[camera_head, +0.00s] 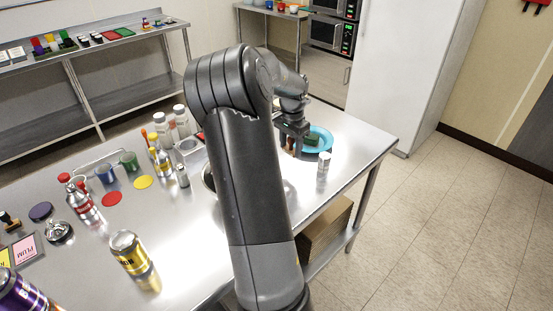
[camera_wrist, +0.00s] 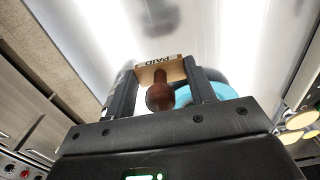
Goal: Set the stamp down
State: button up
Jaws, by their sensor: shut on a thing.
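The stamp (camera_wrist: 160,97) has a round brown wooden handle and a light wooden base marked "PAID" in the wrist view. My gripper (camera_wrist: 161,74) is shut on the stamp, with one finger on each side of the handle. In the head view my gripper (camera_head: 292,139) is over the far right part of the steel table (camera_head: 350,150), beside a blue plate (camera_head: 327,135). The stamp is mostly hidden there by the gripper. I cannot tell how far its base is above the table.
Bottles, cans and coloured discs crowd the table's left half.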

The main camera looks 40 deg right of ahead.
jog(key=w+f, duration=0.1)
jog(key=w+a+f, duration=0.1)
jog(key=w, duration=0.1)
jog(key=w+f, duration=0.1)
jog(key=shift+w+a, duration=0.3)
jog(key=shift+a, duration=0.05)
jog(key=shift+f, duration=1.95)
jog(key=shift+f, duration=0.1)
jog(key=o, duration=0.9)
jog(key=shift+f, duration=0.1)
jog(key=shift+o, duration=0.3)
